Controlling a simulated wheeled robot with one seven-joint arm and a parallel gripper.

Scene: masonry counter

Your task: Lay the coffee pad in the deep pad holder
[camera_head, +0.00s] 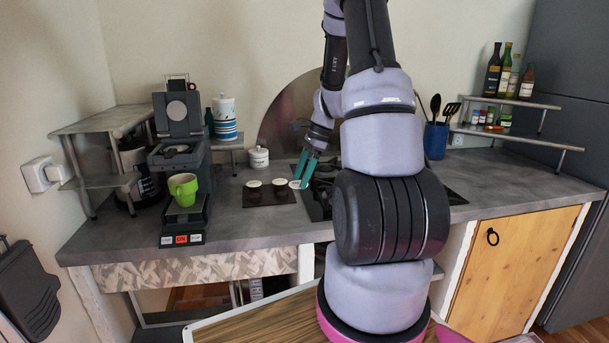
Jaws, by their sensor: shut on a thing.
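My gripper (303,177), with teal fingers, points down over the right end of a dark mat (263,204) on the counter. It is shut on a pale round coffee pad (296,184), small in the view and partly hidden by the fingers. Two similar pale discs, left (254,183) and middle (279,182), sit on dark round pieces on the mat. The coffee machine (205,160) stands to the left with its lid raised. A round light holder (176,149) shows in its open top; its depth cannot be told.
A green cup (183,188) stands on the machine's front. A white lidded jar (258,157) is behind the mat. A blue utensil pot (436,140) and a shelf stand at right. My arm hides much of the hob.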

